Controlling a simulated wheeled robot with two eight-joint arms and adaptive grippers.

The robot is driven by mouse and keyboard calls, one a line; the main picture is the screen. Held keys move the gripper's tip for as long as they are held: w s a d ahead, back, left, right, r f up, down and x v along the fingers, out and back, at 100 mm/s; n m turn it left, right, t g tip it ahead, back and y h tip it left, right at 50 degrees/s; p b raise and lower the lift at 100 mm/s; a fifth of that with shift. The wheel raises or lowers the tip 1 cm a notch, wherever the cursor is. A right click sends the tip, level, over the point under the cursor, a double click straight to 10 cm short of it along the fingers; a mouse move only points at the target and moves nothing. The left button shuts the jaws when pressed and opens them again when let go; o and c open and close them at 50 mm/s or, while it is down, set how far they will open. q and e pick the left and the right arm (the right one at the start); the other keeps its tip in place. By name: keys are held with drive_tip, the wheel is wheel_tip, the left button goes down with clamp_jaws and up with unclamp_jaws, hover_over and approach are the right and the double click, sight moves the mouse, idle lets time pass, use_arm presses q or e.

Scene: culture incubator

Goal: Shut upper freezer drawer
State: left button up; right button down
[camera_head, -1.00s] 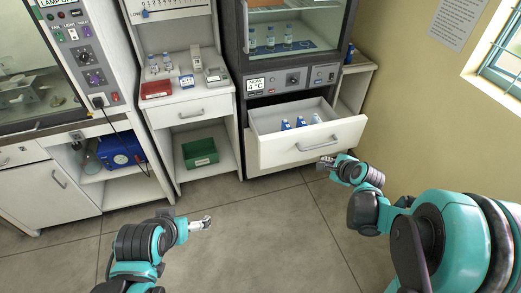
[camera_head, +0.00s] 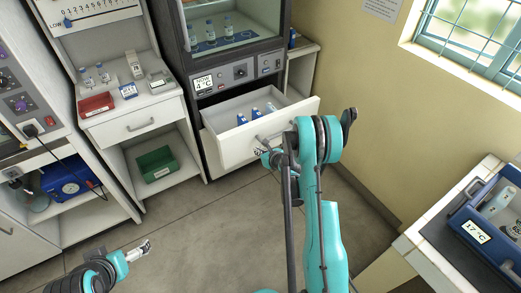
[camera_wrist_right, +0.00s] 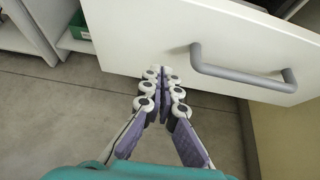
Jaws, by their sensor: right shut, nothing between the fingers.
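The white upper freezer drawer (camera_head: 232,146) is pulled out below the glass-fronted cabinet, with several small blue-and-white items (camera_head: 256,113) inside. Its front (camera_wrist_right: 140,28) and grey bar handle (camera_wrist_right: 240,73) fill the top of the right wrist view. My right gripper (camera_wrist_right: 165,76) is shut and empty, its fingertips at the lower part of the drawer front, left of the handle. I cannot tell if they touch it. In the head view my right arm hides part of the drawer front and most of this gripper. My left gripper (camera_head: 139,251) is low at the left, away from the drawer.
A white side unit (camera_head: 130,122) with a green bin (camera_head: 157,164) on its lower shelf stands left of the drawer. A table with a blue device (camera_head: 487,233) is at the right, near the yellow wall. The floor in front of the drawer is open.

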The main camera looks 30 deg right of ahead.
sight(247, 141)
drive_tip(key=x, duration=0.4)
drive_tip(key=r+b+x, duration=0.1)
drive_tip(key=x, duration=0.1)
drive_tip(key=shift+w+a+f, duration=0.1)
drive_tip(key=shift+w+f, duration=0.15)
drive_tip(key=shift+w, duration=0.35)
use_arm(q)
drive_tip(key=shift+f, duration=0.3)
use_arm(e)
drive_tip(key=shift+w+r, duration=0.2)
drive_tip(key=shift+w, duration=0.45)
drive_tip(key=shift+w, duration=0.1)
